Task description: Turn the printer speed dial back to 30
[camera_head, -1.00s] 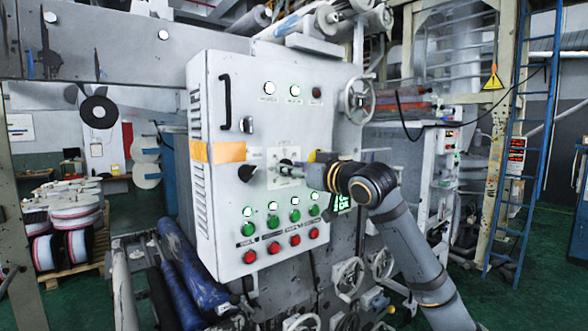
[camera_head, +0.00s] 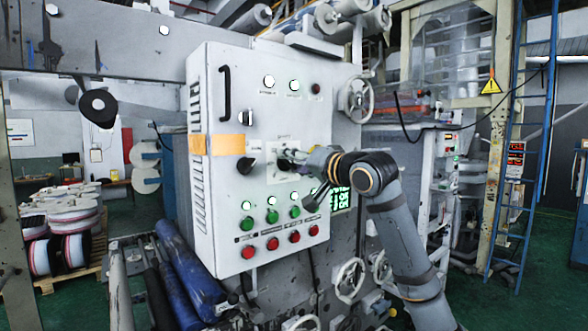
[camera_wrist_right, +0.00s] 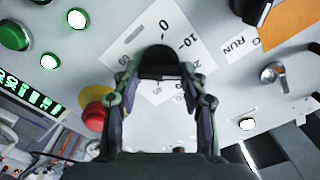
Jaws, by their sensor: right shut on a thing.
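The black speed dial (camera_wrist_right: 160,55) sits on a white label plate (camera_wrist_right: 130,40) with printed numbers; 0 and 10 are legible in the right wrist view. My right gripper (camera_wrist_right: 161,80) is shut on the dial, one finger on each side. The dial's exact setting cannot be read. A green lit display (camera_head: 340,199) shows partly behind my arm; its digits are not clear. My left gripper is not in view.
A black selector knob (camera_head: 247,166) is left of the dial. Green buttons (camera_head: 272,216) and red buttons (camera_head: 272,243) are below it. A handwheel (camera_head: 356,96) stands at the panel's upper right. A blue ladder (camera_head: 530,120) is farther right.

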